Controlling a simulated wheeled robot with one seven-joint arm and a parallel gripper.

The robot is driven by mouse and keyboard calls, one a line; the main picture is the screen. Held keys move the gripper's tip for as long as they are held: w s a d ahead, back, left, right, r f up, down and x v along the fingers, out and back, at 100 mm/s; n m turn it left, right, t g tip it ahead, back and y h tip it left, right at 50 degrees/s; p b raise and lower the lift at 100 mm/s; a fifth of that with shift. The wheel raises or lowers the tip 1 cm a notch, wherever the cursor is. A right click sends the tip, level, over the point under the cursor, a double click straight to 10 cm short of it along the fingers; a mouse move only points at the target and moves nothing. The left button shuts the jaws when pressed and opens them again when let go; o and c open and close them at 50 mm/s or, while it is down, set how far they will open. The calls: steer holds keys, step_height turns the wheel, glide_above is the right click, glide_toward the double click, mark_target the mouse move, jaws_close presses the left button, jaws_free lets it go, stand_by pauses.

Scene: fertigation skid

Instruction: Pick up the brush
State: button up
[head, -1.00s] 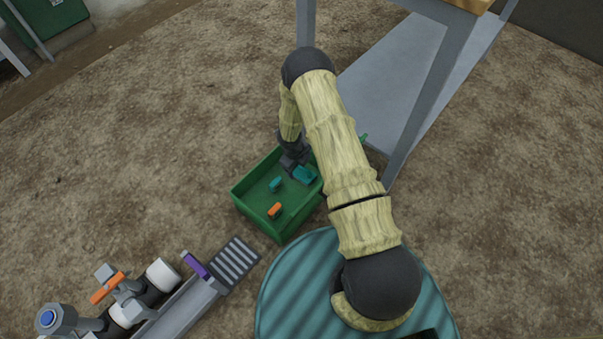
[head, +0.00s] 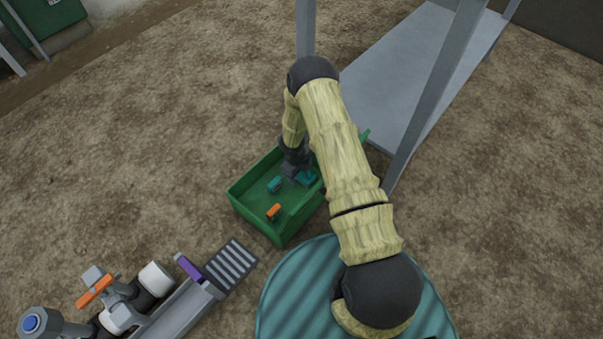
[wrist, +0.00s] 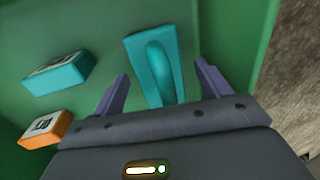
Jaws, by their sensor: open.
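The brush, a teal block with a raised rounded handle, lies in the green crate and shows in the wrist view (wrist: 158,62) between my two fingers. In the head view the brush (head: 310,176) is partly hidden by my gripper. My gripper (wrist: 161,75) is open, with one purple-grey finger on each side of the brush's handle. In the head view my gripper (head: 297,175) reaches down inside the crate. I cannot tell whether the fingers touch the brush.
The green crate (head: 252,213) also holds a smaller teal block (head: 274,184) and an orange block (head: 273,212). Its wall (wrist: 238,35) stands close to the right finger. A grey table leg (head: 425,115) is right of my arm. Pipework (head: 130,300) lies lower left.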

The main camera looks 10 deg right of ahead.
steer(key=shift+c, duration=0.5)
steer(key=c, duration=1.1)
steer(key=shift+r, duration=0.1)
step_height(320, 180, up, 10)
steer(key=p, duration=0.7)
